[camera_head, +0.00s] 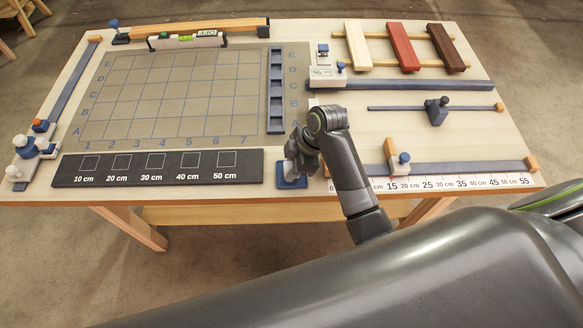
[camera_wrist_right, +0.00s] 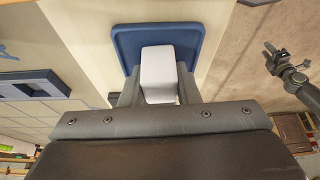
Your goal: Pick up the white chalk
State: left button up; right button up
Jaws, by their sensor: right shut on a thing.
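The white chalk (camera_wrist_right: 158,68) is a white block between the fingers of my right gripper (camera_wrist_right: 160,88) in the right wrist view. The gripper is shut on it, with one finger on each side. Behind the chalk is a small blue tray (camera_wrist_right: 128,45). I cannot tell whether the chalk touches the tray. In the head view my right gripper (camera_head: 297,160) is over this blue tray (camera_head: 292,183) at the table's front edge, and the arm hides most of the chalk. What looks like my left gripper (camera_wrist_right: 276,58) shows small at the right of the wrist view, away from the table.
Left of the tray lies a black board with length labels (camera_head: 105,173). Behind it are a gridded board (camera_head: 130,110) and a blue slotted rack (camera_head: 275,120). A ruler strip (camera_head: 470,182) with a wooden stop lies to the right. Three coloured laths (camera_head: 402,48) lie at the back right.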

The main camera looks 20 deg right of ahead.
aim_at(291, 165)
notch_tip(291, 165, up, 7)
jog(key=shift+w+r, duration=0.1)
jog(key=shift+r, duration=0.1)
jog(key=shift+r+p, duration=0.35)
jog(key=shift+r, duration=0.35)
jog(key=shift+r+p, duration=0.7)
jog(key=shift+f, duration=0.1)
jog(key=o, duration=0.5)
jog(key=c, duration=0.4)
